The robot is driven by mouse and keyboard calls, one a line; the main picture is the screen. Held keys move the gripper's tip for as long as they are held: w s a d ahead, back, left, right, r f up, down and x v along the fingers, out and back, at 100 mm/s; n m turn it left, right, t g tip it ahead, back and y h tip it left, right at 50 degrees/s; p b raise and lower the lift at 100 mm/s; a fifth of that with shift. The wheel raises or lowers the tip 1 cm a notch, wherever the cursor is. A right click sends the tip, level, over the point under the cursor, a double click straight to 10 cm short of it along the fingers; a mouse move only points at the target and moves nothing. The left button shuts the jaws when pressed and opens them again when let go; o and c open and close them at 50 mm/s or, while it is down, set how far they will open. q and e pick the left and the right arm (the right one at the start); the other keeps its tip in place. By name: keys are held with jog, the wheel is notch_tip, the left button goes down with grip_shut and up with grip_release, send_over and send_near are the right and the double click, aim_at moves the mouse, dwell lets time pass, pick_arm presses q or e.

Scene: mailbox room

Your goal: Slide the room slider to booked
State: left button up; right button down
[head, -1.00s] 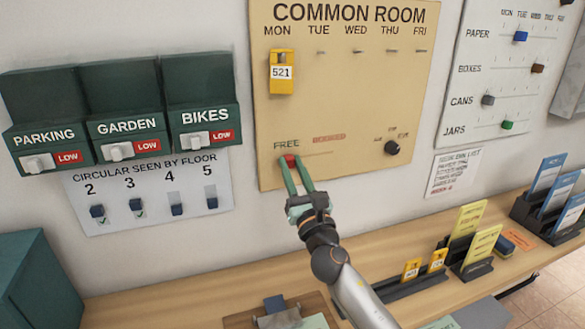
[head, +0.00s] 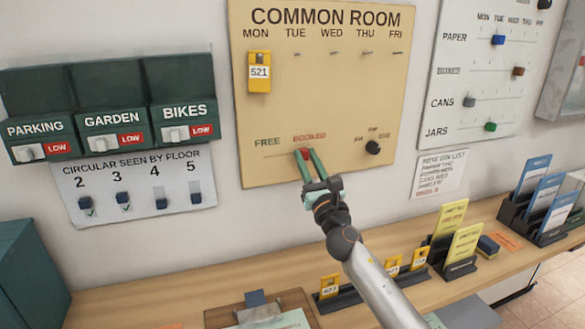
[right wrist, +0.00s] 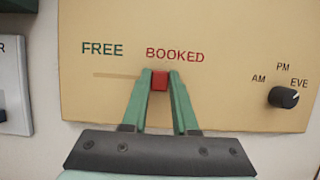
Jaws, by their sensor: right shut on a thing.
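The red room slider (head: 303,154) sits on the lower part of the tan Common Room board (head: 330,110), beneath the red word BOOKED. The word FREE is to its left, with the slot line running under it. In the right wrist view the slider (right wrist: 160,81) is between the green fingertips, just below BOOKED. My right gripper (head: 308,158) is shut on the slider, its fingers reaching up from below. My left gripper is not in view.
A black dial (head: 373,147) marked AM, PM, EVE is right of the slider. A yellow tag (head: 259,72) hangs under MON. A wooden counter (head: 150,290) below carries card holders and a clipboard. Green boxes and a floor panel (head: 140,190) are at the left.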

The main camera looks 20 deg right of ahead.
jog(key=shift+w+d, duration=0.1)
jog(key=shift+d, duration=1.1)
